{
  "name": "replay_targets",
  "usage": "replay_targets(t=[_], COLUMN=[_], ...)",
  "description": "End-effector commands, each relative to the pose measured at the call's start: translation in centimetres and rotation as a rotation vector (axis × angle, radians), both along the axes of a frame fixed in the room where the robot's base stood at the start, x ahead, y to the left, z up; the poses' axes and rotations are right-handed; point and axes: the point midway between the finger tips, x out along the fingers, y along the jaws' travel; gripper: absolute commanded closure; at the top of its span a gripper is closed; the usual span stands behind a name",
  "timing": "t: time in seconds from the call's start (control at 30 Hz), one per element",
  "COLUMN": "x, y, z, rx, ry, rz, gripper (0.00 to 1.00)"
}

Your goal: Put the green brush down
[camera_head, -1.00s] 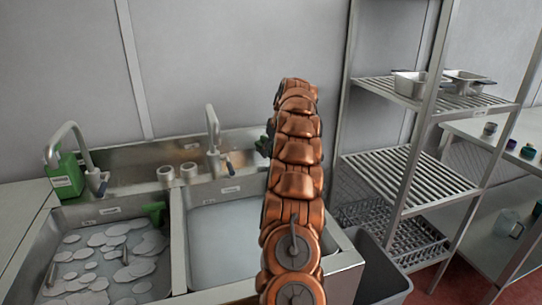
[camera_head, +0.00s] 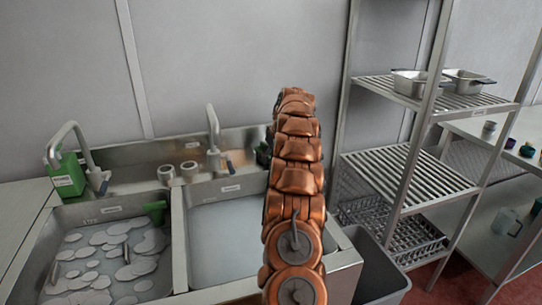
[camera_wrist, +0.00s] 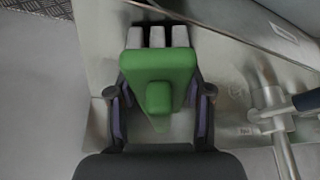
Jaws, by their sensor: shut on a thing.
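The green brush (camera_wrist: 160,65), with pale bristle blocks at its far end, is held between the two fingers of my gripper (camera_wrist: 160,88) in the wrist view. My gripper is shut on it, above the steel sink edge (camera_wrist: 100,125). In the head view my copper arm hides the brush and most of the gripper; only a dark part (camera_head: 263,152) shows at the arm's left side. I cannot tell whether the brush touches the steel.
The left basin (camera_head: 62,222) holds several white discs and a green item (camera_head: 155,210). The right basin (camera_head: 225,240) holds pale water. A tap (camera_head: 213,135) also shows in the wrist view (camera_wrist: 270,110). A green bottle (camera_head: 68,177) stands left; a wire shelf (camera_head: 405,175) stands right.

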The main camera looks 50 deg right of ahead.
Motion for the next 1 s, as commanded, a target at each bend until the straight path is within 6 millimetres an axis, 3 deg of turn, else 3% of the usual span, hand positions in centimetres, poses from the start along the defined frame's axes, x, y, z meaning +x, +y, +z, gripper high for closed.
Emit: replay_targets(t=[0.6, 0.63, 0.87, 1.0], x=[-0.1, -0.1, -0.2, -0.2], y=[0.0, 0.0, 0.0, -0.1], z=[-1.2, -1.2, -1.3, -1.3], rx=[0.002, 0.002, 0.003, 0.003], ry=[0.002, 0.003, 0.007, 0.006], rz=[-0.001, -0.001, -0.001, -0.002], gripper=[1.00, 0.49, 0.25, 0.25])
